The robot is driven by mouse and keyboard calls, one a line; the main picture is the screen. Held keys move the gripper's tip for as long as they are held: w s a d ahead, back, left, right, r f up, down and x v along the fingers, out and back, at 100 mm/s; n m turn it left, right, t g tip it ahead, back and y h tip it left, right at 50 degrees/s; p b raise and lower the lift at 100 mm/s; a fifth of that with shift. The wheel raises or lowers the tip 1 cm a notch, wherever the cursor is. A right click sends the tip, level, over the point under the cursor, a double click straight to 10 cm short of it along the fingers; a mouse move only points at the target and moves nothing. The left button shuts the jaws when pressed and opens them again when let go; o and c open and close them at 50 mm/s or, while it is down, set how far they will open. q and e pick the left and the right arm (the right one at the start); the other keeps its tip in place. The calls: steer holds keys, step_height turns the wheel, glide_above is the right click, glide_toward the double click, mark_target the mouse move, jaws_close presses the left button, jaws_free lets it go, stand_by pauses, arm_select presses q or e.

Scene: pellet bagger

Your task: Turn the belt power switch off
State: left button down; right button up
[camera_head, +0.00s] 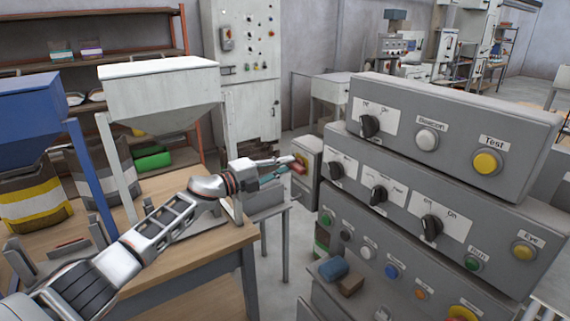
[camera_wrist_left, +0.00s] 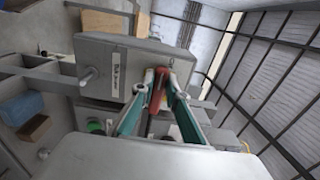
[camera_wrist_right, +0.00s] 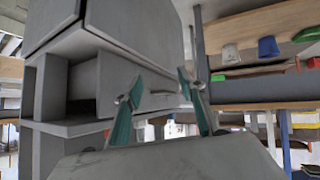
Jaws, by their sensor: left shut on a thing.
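A small grey box (camera_head: 307,168) with a red lever (camera_head: 299,163) on its side stands left of the stacked control panels. The red lever (camera_wrist_left: 158,88) there lies between my left fingertips. My left gripper (camera_head: 287,167) is shut on this lever. My right gripper (camera_wrist_right: 160,85) shows only in the right wrist view, with its fingers apart and nothing between them.
Stacked grey panels (camera_head: 460,165) with several black knobs and coloured buttons stand close at the right. A wooden table (camera_head: 190,252) is at the left under a white hopper (camera_head: 160,92). A blue block (camera_head: 333,268) lies on a ledge below the panels.

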arm_select(q)
steer(key=shift+d, duration=0.15)
stand_by(0.3)
steer(key=c, duration=2)
jaws_free()
steer(key=shift+s+a, duration=0.2)
steer(key=shift+a, duration=0.25)
steer(key=v, duration=1.1)
steer(key=shift+s, duration=0.1)
